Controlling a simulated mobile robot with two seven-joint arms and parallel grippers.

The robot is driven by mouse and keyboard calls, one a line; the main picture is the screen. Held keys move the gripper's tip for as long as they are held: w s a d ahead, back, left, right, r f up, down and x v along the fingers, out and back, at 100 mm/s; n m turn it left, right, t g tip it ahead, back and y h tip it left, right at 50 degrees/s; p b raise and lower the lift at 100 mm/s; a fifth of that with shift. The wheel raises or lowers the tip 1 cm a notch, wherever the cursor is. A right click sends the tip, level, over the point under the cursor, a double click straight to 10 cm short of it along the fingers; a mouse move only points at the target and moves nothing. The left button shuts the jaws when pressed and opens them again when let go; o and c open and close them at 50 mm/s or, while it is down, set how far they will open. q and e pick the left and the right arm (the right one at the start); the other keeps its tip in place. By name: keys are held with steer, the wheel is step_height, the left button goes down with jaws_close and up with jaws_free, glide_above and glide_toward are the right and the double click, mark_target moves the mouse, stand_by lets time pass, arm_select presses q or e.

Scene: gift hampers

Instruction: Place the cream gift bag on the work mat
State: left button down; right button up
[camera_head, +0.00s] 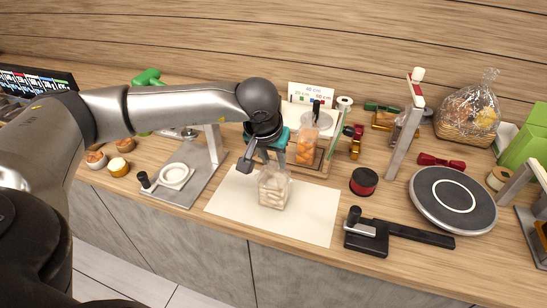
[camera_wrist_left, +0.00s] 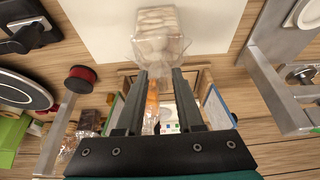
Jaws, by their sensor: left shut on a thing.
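The cream gift bag (camera_head: 273,190) is a small clear bag with pale contents. It is upright over the middle of the pale work mat (camera_head: 315,218); whether its base touches the mat I cannot tell. My left gripper (camera_head: 265,164) is above the bag and shut on its gathered top. In the left wrist view the bag (camera_wrist_left: 155,28) shows just beyond the fingertips (camera_wrist_left: 159,74), with the mat (camera_wrist_left: 215,25) behind it. The fingers hide part of the bag's top. My right gripper is not in view.
A clear bag with orange contents (camera_head: 305,150) stands in a wooden tray behind the mat. A metal stand (camera_head: 190,178) is to the left.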

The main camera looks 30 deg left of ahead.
arm_select(q)
steer(key=shift+r, duration=0.1)
steer(key=c, duration=0.5)
jaws_free()
steer(key=shift+c, duration=0.2)
steer(key=v, duration=1.2)
